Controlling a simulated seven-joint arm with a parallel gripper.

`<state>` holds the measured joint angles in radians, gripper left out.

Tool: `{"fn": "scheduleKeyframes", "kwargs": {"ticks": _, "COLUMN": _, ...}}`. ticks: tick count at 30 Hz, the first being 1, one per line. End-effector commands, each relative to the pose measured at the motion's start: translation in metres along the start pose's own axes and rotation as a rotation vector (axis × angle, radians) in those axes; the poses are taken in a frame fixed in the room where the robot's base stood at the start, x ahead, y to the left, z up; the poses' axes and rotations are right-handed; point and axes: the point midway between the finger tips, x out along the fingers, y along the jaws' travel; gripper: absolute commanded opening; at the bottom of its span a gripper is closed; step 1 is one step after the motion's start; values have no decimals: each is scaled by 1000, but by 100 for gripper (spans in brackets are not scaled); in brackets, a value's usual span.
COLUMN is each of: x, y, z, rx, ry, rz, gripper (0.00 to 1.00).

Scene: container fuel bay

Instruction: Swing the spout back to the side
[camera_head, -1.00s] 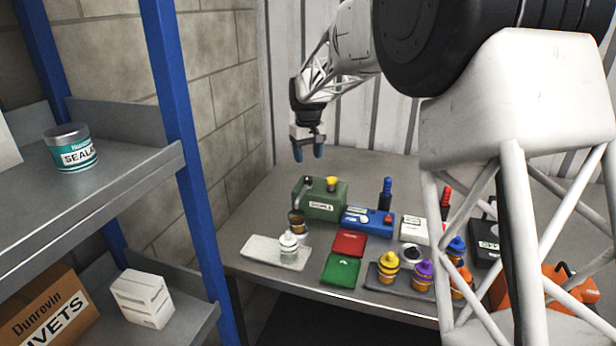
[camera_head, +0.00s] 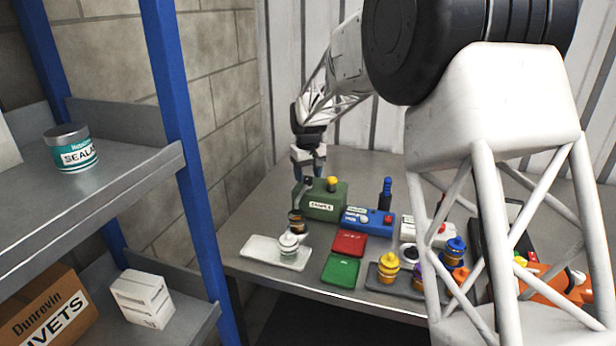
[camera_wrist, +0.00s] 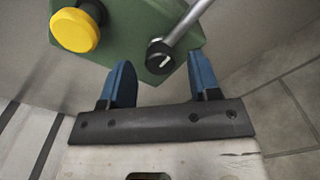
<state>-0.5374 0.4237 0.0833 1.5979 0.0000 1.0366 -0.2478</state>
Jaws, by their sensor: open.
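The green canister (camera_head: 321,203) stands on the metal bench with a yellow cap (camera_head: 332,183) on top. Its spout (camera_head: 301,196) points toward the front of the bench, its end above a small amber jar (camera_head: 297,224). In the wrist view the spout shows as a grey metal tube (camera_wrist: 188,20) leaving a black pivot knob (camera_wrist: 160,55).
A white tray (camera_head: 258,252) with a white-capped jar (camera_head: 288,244) lies in front. A blue box (camera_head: 366,219), red pad (camera_head: 349,243), green pad (camera_head: 341,269) and several coloured-cap jars stand to the right. A shelf (camera_head: 120,185) with a blue post is at left.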

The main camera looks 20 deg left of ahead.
Motion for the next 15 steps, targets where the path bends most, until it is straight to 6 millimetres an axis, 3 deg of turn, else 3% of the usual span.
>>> {"fn": "scheduleKeyframes", "kwargs": {"ticks": 14, "x": 10, "y": 0, "z": 0, "rx": 0, "ry": 0, "rz": 0, "gripper": 56}}
{"fn": "scheduleKeyframes", "kwargs": {"ticks": 15, "x": 10, "y": 0, "z": 0, "rx": 0, "ry": 0, "rz": 0, "gripper": 52}}
